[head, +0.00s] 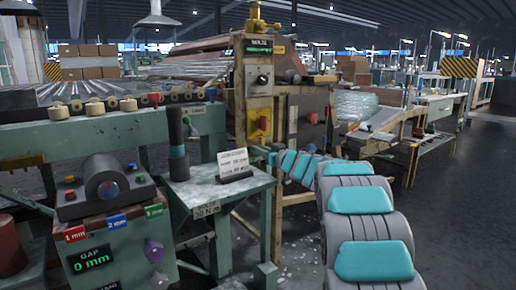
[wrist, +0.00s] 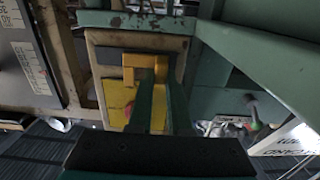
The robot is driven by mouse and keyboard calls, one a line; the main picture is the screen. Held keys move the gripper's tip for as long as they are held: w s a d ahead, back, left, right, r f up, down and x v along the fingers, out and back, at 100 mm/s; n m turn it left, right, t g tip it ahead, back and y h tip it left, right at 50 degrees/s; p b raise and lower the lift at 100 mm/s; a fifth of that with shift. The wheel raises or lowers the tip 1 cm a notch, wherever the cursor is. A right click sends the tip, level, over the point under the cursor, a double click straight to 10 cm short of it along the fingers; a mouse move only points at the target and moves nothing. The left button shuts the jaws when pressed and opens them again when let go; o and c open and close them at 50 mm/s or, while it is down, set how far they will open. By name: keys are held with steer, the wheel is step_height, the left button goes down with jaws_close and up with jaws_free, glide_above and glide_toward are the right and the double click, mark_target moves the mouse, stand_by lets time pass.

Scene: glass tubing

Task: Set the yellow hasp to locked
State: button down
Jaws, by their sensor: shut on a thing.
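The yellow hasp (wrist: 146,66) shows in the wrist view, a blocky yellow piece on a worn beige panel (wrist: 105,43). A yellow plate (wrist: 116,102) with a little red lies just below it. My gripper (wrist: 162,85) reaches up to the hasp with its two dark green fingers, shut on it. The fingers cover part of the hasp and the plate, so I cannot tell whether it stands locked or unlocked. In the head view I cannot make out the hasp; my arm reaches toward the small green table.
A small green table (head: 205,190) carries a dark upright tool (head: 178,150) and a white card (head: 233,163). A roller machine (head: 105,190) stands at left. A control post (head: 259,85) stands behind. A green beam (wrist: 265,65) passes close to my gripper at right. Floor at right is open.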

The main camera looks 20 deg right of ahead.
steer(key=shift+w+d+r+p, duration=0.2)
steer(key=shift+d+p, duration=0.15)
steer(key=shift+p, duration=0.15)
steer(key=shift+w+d+r+p, duration=0.1)
steer(key=shift+d+r+p, duration=0.05)
steer(key=shift+d+p, duration=0.3)
steer(key=shift+d+f+p, duration=0.2)
steer(key=shift+f+p, duration=0.05)
steer(key=shift+p, duration=0.05)
steer(key=c, duration=0.8)
jaws_free()
steer(key=shift+w+d, duration=0.1)
steer(key=shift+c, duration=0.2)
steer(key=v, duration=0.7)
steer(key=shift+s, duration=0.4)
steer(key=shift+d, duration=0.1)
